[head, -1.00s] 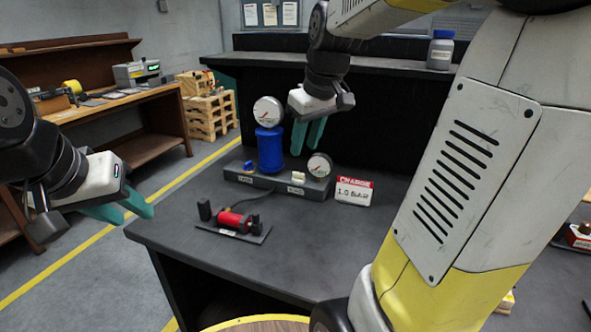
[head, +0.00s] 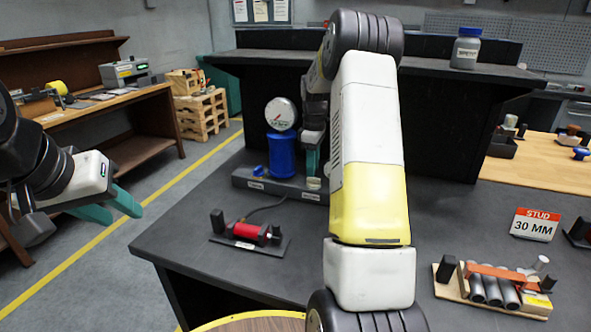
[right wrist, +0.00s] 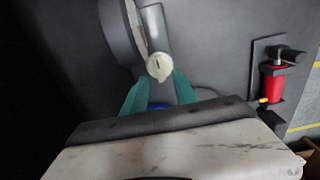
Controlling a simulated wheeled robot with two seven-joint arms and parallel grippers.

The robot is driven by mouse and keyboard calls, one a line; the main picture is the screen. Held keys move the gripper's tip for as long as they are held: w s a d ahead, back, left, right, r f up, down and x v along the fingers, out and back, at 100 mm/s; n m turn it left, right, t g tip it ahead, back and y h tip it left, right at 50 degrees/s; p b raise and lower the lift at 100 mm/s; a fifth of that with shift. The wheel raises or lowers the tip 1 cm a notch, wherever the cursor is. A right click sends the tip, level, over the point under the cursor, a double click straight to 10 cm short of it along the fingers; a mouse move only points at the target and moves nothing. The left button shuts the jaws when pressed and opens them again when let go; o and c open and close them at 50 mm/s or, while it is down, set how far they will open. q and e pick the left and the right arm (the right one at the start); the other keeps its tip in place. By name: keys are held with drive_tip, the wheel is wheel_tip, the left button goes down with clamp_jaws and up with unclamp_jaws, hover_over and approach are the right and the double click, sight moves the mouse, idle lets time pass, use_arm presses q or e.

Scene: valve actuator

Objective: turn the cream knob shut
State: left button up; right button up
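The cream knob (head: 313,183) is on the grey valve base (head: 268,186), partly hidden behind my right gripper in the head view. In the right wrist view the cream knob (right wrist: 159,68) lies just beyond the fingertips, between their lines. My right gripper (right wrist: 160,80) has its teal fingers apart, pointing at the knob; contact is not clear. It also shows in the head view (head: 312,166), above the knob. My left gripper (head: 122,209) is open and empty, off the table at the left.
A blue cylinder (head: 281,156) with a round gauge (head: 281,114) stands on the base's left part. A small blue knob (head: 260,171) is beside it. A red pump-like device (head: 248,232) lies in front. My right arm crosses the middle. A stud sign (head: 536,224) stands right.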

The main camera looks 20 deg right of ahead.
sight(314, 181)
drive_tip(key=shift+f, duration=1.55)
clamp_jaws()
